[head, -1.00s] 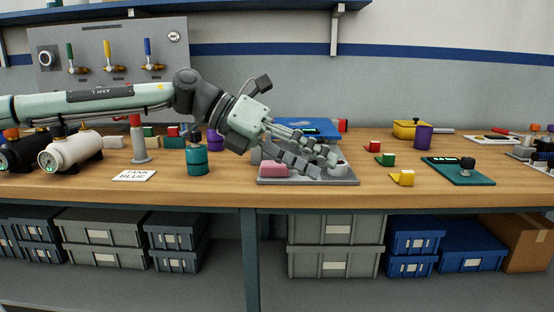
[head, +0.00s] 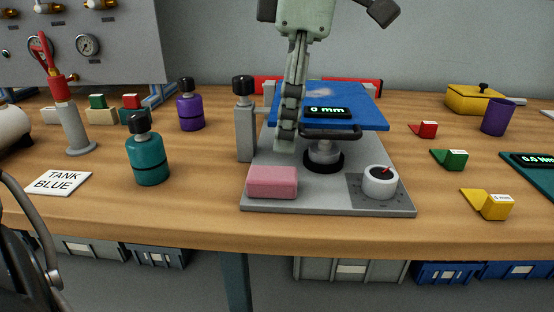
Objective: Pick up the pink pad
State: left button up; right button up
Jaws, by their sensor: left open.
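The pink pad (head: 271,182) is a small rounded block lying flat on the front left corner of a grey base plate (head: 325,206). My left gripper (head: 285,148) reaches down from the top of the head view, its fingers pointing down and seen nearly edge-on. It is open and empty. My right gripper is not in view.
A blue platform (head: 350,110) with a "0 mm" display stands behind the pad. A grey post (head: 245,130) with a black knob rises left of the fingers. A teal bottle (head: 149,162) stands left; bench in front is clear.

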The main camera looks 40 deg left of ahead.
aim_at(273, 173)
pick_arm(q)
jog(key=shift+a, duration=0.15)
jog(key=shift+a+f, duration=0.1)
jog(key=shift+f, duration=0.15)
jog(key=f, duration=0.4)
jog(key=a+f, duration=0.1)
jog(key=f, duration=0.1)
jog(key=shift+s+a+f, duration=0.1)
jog(key=shift+s+f, duration=0.05)
jog(key=shift+s, duration=0.15)
jog(key=shift+f, duration=0.25)
jog(key=shift+c, duration=0.5)
jog(key=c, duration=0.6)
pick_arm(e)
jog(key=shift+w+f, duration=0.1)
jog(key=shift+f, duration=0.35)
